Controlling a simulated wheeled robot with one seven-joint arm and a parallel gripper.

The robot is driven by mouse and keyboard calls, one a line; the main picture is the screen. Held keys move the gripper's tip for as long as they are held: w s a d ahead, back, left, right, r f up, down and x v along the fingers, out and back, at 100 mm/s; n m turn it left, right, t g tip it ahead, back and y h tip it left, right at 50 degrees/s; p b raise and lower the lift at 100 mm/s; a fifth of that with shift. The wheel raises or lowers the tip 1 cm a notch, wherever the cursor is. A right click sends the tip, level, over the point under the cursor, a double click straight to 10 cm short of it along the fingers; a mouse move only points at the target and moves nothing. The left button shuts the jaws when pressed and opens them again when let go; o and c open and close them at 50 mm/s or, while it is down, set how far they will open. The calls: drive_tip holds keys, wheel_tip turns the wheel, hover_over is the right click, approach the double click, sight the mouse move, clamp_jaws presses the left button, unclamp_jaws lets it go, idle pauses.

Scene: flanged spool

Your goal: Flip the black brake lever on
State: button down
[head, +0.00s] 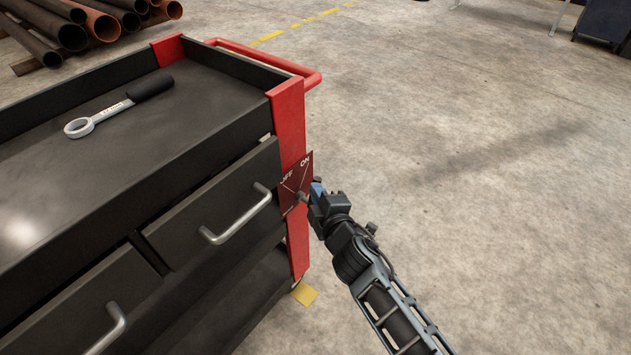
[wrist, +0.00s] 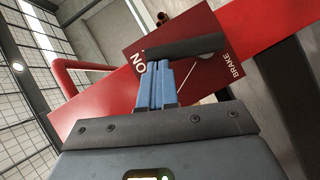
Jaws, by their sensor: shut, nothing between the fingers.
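The black brake lever (wrist: 190,46) lies across the plate, one end near the ON lettering. In the head view it is small and mostly unclear beside my fingers. My gripper (head: 316,188) is at the plate's right side. Its blue fingertips (wrist: 159,68) are shut together with nothing between them, close to the lever's left end. I cannot tell whether they touch it.
The black cart top (head: 190,110) holds a ring-ended wrench (head: 118,106). A red push handle (head: 270,62) juts from the cart's end above the plate. Drawer handles (head: 237,214) stick out on the front. Pipes (head: 75,27) lie at the back left.

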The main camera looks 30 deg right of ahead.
drive_tip(key=shift+w+d+r+g+p, duration=0.1)
drive_tip(key=shift+w+d+g+p, duration=0.25)
drive_tip(key=shift+p, duration=0.75)
drive_tip(key=shift+d+p, duration=0.35)
